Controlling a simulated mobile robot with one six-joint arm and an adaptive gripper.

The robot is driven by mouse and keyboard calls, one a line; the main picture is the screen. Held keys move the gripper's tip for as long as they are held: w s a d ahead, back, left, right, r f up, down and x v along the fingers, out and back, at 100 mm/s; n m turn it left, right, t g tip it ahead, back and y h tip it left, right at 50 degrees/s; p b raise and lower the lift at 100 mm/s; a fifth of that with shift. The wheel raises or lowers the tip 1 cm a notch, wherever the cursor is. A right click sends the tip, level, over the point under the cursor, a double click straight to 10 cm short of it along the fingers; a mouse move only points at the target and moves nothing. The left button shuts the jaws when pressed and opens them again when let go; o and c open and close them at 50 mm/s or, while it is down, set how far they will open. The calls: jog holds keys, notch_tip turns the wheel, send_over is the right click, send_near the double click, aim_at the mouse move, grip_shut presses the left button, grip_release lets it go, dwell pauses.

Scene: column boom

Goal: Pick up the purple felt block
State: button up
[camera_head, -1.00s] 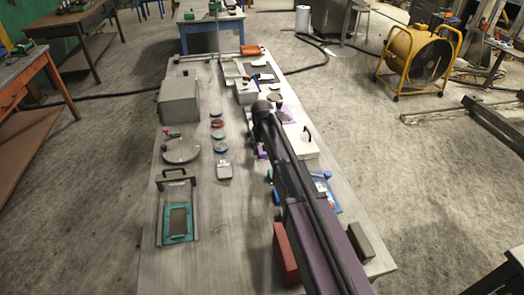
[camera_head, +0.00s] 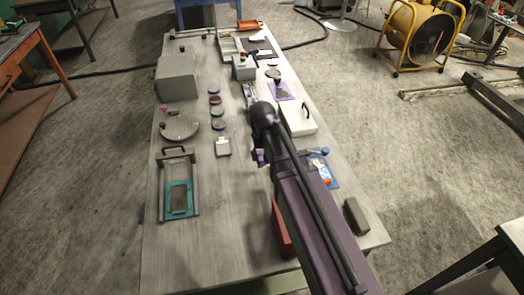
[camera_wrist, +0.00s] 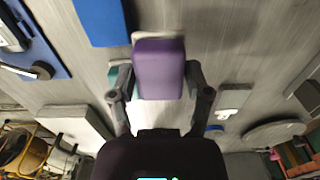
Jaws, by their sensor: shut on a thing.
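The purple felt block (camera_wrist: 159,70) is in the middle of the wrist view, with a pale edge at its top end. My gripper (camera_wrist: 160,82) is shut on it, one finger on each side. In the head view my gripper (camera_head: 259,158) is small and mostly hidden at the end of my dark arm. A bit of purple shows there, but I cannot tell whether it is the block.
The long grey table (camera_head: 235,205) holds a grey box (camera_head: 177,84), a white case (camera_head: 298,118), several round discs, a teal-framed fixture (camera_head: 179,198) and a blue mat (camera_head: 326,172). A dark block (camera_head: 356,217) lies near the right edge. The table's front middle is clear.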

dwell(0.5)
jog(key=o, duration=0.4)
jog(key=shift+c, duration=1.1)
jog(key=shift+a, duration=0.1)
